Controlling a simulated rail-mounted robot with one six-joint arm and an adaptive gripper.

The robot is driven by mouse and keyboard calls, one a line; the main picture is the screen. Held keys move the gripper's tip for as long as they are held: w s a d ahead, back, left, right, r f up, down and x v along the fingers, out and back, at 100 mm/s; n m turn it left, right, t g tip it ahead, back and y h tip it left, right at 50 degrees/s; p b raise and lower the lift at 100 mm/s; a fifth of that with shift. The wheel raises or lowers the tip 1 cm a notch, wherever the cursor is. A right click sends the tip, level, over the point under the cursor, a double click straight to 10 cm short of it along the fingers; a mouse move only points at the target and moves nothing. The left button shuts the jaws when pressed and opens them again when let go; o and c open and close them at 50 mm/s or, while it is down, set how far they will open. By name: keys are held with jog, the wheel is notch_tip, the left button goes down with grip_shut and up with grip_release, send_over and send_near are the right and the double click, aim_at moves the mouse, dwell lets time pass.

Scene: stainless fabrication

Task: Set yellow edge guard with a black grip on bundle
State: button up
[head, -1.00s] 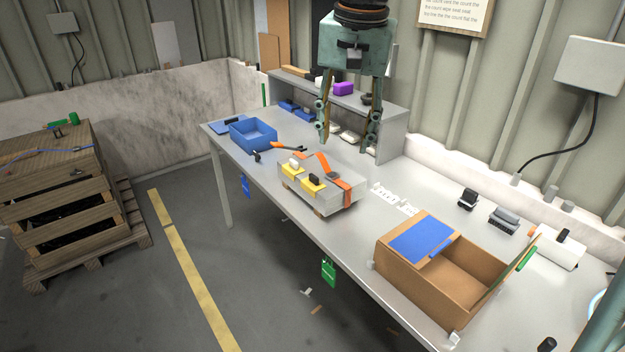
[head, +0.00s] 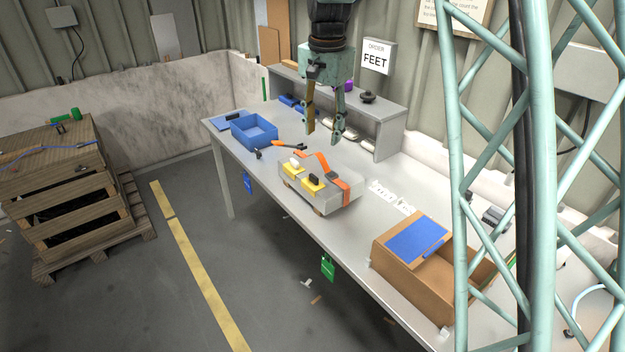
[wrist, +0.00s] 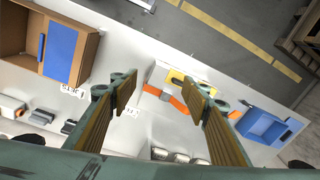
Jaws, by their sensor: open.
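The yellow edge guard with a black grip (head: 313,186) is at the near edge of the grey bundle (head: 335,203). I cannot tell how closely it fits the edge. A second yellow guard, with a white grip (head: 292,172), sits beside it to the left. An orange strap (head: 341,187) crosses the bundle. My gripper (head: 322,136) is open and empty, above and behind the bundle. In the wrist view the fingers (wrist: 163,97) are spread, with yellow (wrist: 177,77) and orange strap showing beyond them.
A blue bin (head: 254,138) and an orange-handled tool (head: 289,145) lie left of the bundle. A cardboard box with a blue panel (head: 405,272) stands to the right. A shelf (head: 390,120) stands behind. White pieces (head: 385,194) lie on the bench between bundle and box.

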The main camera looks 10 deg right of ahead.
jog(key=w+f+m+g+p, duration=0.1)
jog(key=w+f+m+p, duration=0.2)
jog(key=w+f, duration=0.9)
jog(key=w+p, duration=0.1)
jog(key=p, duration=0.2)
jog(key=shift+w+f, duration=0.15)
jog(key=shift+f, duration=0.25)
jog(key=shift+f, duration=0.1)
jog(key=p, duration=0.1)
send_over(313, 176)
jog(key=shift+f, duration=4.2)
jog(key=shift+f, duration=0.1)
jog(key=shift+a+f+p, duration=0.1)
jog(key=shift+f+p, duration=0.55)
jog(key=shift+f, duration=1.85)
